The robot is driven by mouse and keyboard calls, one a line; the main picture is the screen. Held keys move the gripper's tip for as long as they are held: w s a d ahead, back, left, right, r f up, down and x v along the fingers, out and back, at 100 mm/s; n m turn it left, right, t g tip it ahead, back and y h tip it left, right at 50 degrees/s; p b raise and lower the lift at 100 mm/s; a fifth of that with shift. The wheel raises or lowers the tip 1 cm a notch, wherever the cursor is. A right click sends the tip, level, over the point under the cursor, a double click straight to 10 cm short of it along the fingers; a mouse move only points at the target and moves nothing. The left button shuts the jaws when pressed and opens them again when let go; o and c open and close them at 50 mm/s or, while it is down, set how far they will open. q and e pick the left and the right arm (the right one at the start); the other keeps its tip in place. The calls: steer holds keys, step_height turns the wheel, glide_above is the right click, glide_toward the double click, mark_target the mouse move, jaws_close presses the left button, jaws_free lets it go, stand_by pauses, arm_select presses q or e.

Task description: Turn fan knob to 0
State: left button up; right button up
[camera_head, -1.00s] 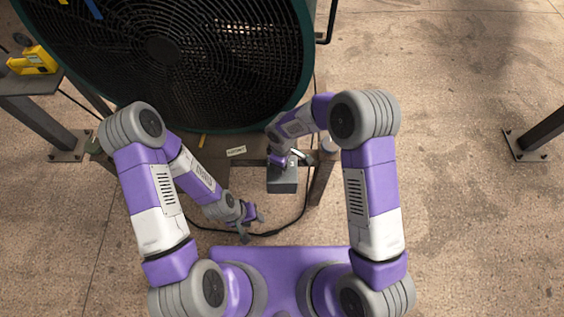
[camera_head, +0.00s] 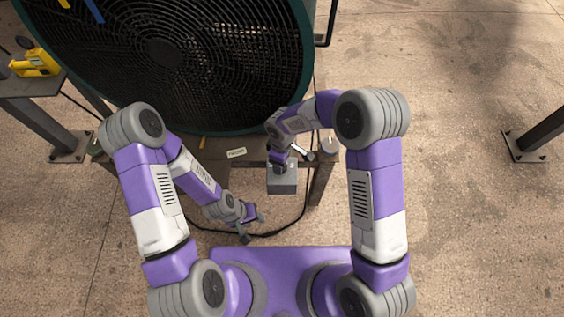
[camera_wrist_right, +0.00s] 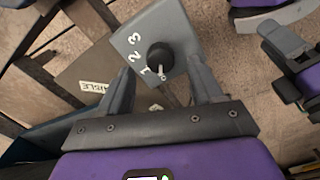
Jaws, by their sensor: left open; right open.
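The fan knob (camera_wrist_right: 160,57) is round and black, on a grey control box (camera_wrist_right: 178,25) with white digits 3, 2 and 1 along its left side. A white pointer mark on the knob points down toward the gripper side, near the 1 and a small mark that may be 0. My right gripper (camera_wrist_right: 160,75) is open, its fingers on either side of the knob's near side; contact cannot be told. In the head view the box (camera_head: 283,184) sits below my right gripper (camera_head: 282,160), which hides the knob. My left gripper (camera_head: 254,228) is open and empty, low to the left.
The large fan (camera_head: 160,55) fills the upper left. A yellow tool (camera_head: 36,64) lies on a stand at the left. A black cable (camera_head: 268,233) runs on the floor near my left gripper. Floor at the right (camera_head: 470,220) is clear.

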step_height(320, 180, up, 4)
steer(key=shift+r+p, duration=0.1)
steer(key=shift+p, duration=0.35)
